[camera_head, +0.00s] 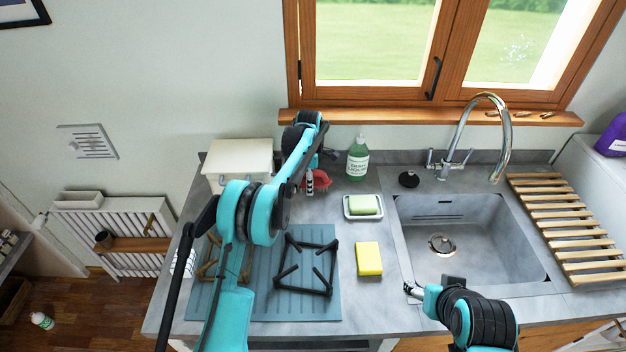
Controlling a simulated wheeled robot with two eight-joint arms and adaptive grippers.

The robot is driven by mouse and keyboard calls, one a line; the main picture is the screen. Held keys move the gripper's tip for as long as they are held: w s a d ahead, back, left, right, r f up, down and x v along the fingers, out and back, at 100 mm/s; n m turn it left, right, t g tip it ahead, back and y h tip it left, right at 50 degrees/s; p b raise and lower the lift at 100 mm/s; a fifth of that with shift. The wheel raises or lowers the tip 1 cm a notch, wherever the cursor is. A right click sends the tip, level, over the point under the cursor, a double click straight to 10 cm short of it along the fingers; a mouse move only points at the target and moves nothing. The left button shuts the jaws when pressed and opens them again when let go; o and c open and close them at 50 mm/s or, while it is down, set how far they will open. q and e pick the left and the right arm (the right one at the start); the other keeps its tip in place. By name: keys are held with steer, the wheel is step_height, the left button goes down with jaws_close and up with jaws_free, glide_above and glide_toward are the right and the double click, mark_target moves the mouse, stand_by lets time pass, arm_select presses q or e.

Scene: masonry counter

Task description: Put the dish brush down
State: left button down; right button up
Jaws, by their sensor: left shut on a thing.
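My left gripper (327,155) is at the back of the counter, left of the green soap bottle. It is small in the view and partly hidden by my own wrist. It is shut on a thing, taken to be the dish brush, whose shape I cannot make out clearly. A red object (319,181) shows just below the gripper; whether the two touch cannot be told. My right gripper (413,291) is low at the counter's front edge, by the sink's near left corner. Its fingers are too small to read.
A green soap bottle (357,160), a soap dish (349,213) with green soap and a yellow sponge (369,259) stand left of the sink (470,262). A white box (238,160) is at the back left. A slatted wooden rack (567,222) lies right.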

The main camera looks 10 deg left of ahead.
arm_select(q)
steer(key=shift+f, duration=0.1)
steer(key=shift+f+b, duration=0.4)
steer(key=shift+f, duration=0.2)
steer(key=c, duration=1.3)
jaws_free()
steer(key=o, duration=0.5)
